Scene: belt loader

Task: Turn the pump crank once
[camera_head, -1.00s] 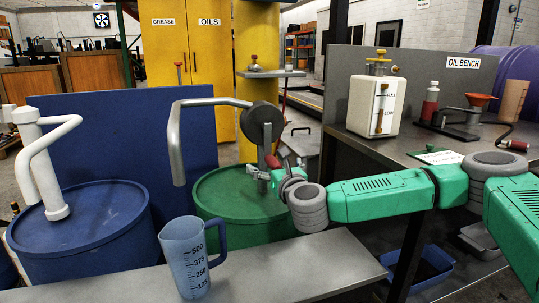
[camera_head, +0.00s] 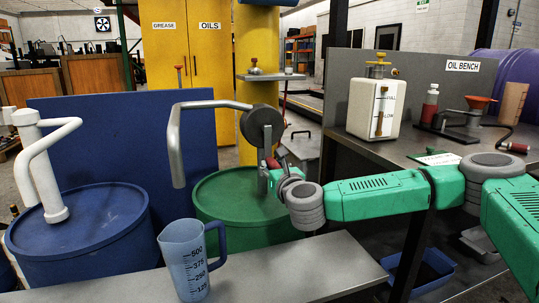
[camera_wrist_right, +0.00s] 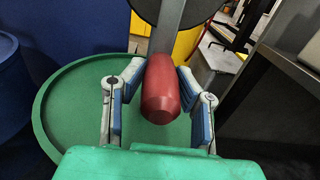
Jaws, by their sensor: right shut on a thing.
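The pump on the green drum (camera_head: 240,205) has a dark round housing (camera_head: 262,126) and a grey spout (camera_head: 176,150) bent down to the left. Its grey crank arm (camera_head: 263,178) hangs down below the housing. The red crank handle (camera_wrist_right: 161,88) fills the middle of the right wrist view; only a bit of it shows in the head view (camera_head: 272,163). My right gripper (camera_head: 271,175) is shut on the handle, with one blue-padded finger on each side of it in the wrist view. My left gripper is not in view.
A measuring jug (camera_head: 186,262) stands on the grey front ledge (camera_head: 300,268), below the spout. A blue drum (camera_head: 85,235) with a white pump (camera_head: 40,170) is at left. The oil bench (camera_head: 400,150) at right holds a white container (camera_head: 373,108) and a red bottle (camera_head: 429,104).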

